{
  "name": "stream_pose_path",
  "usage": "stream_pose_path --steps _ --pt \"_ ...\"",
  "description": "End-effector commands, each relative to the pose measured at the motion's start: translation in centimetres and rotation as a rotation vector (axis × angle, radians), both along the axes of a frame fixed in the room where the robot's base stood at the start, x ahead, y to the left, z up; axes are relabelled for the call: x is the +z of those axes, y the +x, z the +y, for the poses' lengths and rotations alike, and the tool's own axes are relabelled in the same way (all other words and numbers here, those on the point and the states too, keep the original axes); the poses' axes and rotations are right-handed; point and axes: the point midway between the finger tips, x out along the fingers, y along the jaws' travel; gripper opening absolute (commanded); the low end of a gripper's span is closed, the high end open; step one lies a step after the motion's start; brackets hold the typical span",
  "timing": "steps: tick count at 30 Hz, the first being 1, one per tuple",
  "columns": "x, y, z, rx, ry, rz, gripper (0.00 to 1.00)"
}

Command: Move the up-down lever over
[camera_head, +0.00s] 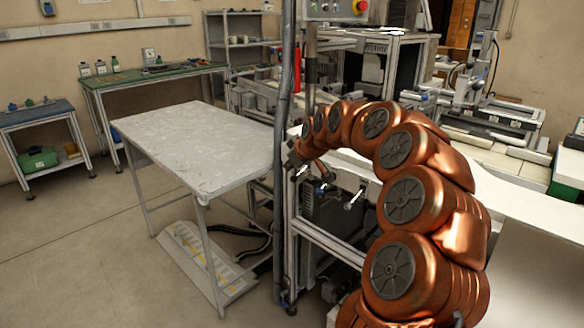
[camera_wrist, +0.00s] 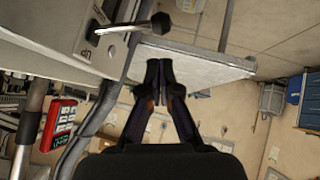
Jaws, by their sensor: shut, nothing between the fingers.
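In the wrist view, a lever with a metal rod and a dark knob (camera_wrist: 160,24) sticks out from a light panel (camera_wrist: 88,42). An upside-down "UP" label is on the panel beside it. My gripper (camera_wrist: 159,66) is shut and empty. Its fingertips lie just below the knob in the picture; I see no clear contact. In the camera_head view, a lever rod with a pale end (camera_head: 352,200) shows on the machine's front, below my curved copper arm. My gripper is hard to make out there among the small parts.
A grey metal table (camera_head: 200,150) stands left of the machine. A dark upright pole (camera_head: 284,130) with a cable rises close to my arm. A red and black device (camera_wrist: 58,124) shows at left in the wrist view. The floor at left is clear.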

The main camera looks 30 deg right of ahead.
Motion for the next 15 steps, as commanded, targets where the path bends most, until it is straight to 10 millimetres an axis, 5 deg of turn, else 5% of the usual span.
stream_pose_path --steps 15 --pt "1.5 0.0 0.1 0.002 0.002 0.001 0.0"
